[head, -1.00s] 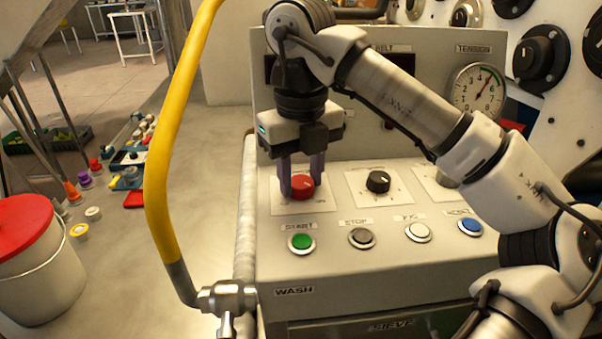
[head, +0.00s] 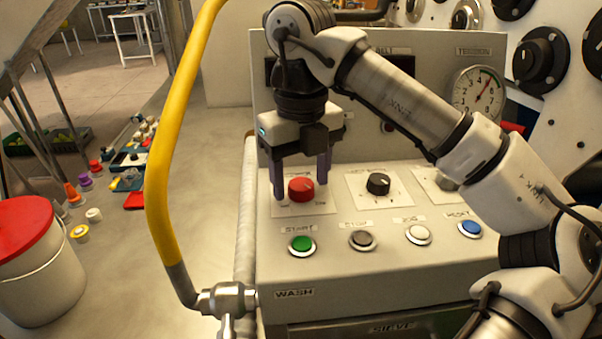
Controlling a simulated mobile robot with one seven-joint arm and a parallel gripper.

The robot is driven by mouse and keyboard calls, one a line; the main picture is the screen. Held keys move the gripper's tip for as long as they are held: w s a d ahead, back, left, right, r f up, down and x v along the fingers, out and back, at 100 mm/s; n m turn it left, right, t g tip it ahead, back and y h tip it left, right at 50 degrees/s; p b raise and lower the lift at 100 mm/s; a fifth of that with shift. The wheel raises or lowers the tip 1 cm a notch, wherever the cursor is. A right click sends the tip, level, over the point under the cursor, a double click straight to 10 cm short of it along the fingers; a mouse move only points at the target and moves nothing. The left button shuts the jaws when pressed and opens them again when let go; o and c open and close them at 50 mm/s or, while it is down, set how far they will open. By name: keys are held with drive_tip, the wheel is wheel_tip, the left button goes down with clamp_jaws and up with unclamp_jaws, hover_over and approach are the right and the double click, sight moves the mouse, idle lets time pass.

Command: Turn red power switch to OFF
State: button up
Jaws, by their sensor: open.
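The red power switch (head: 301,189) is a round knob on a pale square plate (head: 296,209), at the left of the sloped control panel. Small labels on the plate are too small to read. My gripper (head: 301,189) points down over the switch with its purple fingers spread, one on the left and one on the right of the knob. Gaps show between the fingers and the knob. Whether the fingertips touch the plate I cannot tell.
A black knob (head: 378,183) sits right of the switch. Below are green (head: 301,244), grey (head: 362,240), white (head: 418,234) and blue (head: 470,228) buttons. A yellow rail (head: 160,170) rises at the left. A gauge (head: 477,92) stands at the back right.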

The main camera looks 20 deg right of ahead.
sight(302, 184)
wheel_tip(302, 184, up, 14)
drive_tip(key=p, duration=1)
drive_tip(key=shift+f, duration=0.15)
drive_tip(key=shift+s, duration=0.1)
